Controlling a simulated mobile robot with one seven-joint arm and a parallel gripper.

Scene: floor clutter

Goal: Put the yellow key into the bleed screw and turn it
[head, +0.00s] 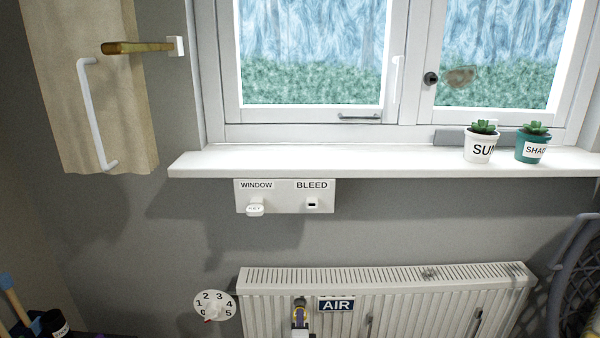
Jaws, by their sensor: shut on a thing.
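My gripper (301,325) shows small at the bottom edge, in front of the radiator's (400,290) upper left part, just left of the AIR label (336,304). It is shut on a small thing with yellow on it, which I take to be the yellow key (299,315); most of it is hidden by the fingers. The bleed screw cannot be made out; the gripper covers that spot, so I cannot tell whether key and screw touch. The BLEED hook (312,204) on the white key board (284,196) has no yellow key on it.
A white WINDOW key (254,209) hangs on the board. A numbered dial (214,305) is left of the radiator. Two potted plants, SUN (480,147) and SHADE (532,148), stand on the sill (330,163). A dark rack (577,275) stands at right.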

